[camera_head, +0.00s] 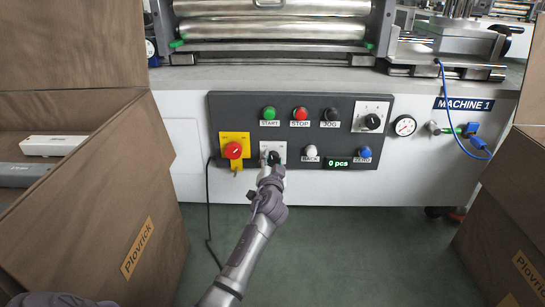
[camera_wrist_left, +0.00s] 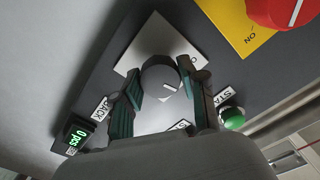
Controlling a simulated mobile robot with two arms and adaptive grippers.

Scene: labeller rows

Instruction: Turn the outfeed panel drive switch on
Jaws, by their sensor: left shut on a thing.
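The dark drive switch knob (camera_head: 273,156) sits on a white plate in the lower row of the black control panel (camera_head: 340,106). My left gripper (camera_head: 271,165) reaches up to it from below and covers part of its plate. In the left wrist view the round dark knob (camera_wrist_left: 160,77) with a white pointer line lies between the two fingers of my left gripper (camera_wrist_left: 165,98), which is shut on it. The white plate (camera_wrist_left: 150,42) shows behind it. The plate's lettering is too small to read. My right gripper is not in view.
A red rotary switch (camera_head: 233,150) on a yellow plate is just left of the knob. Green, red and black buttons are above. A white button (camera_head: 311,150) and counter display (camera_head: 338,163) are right.

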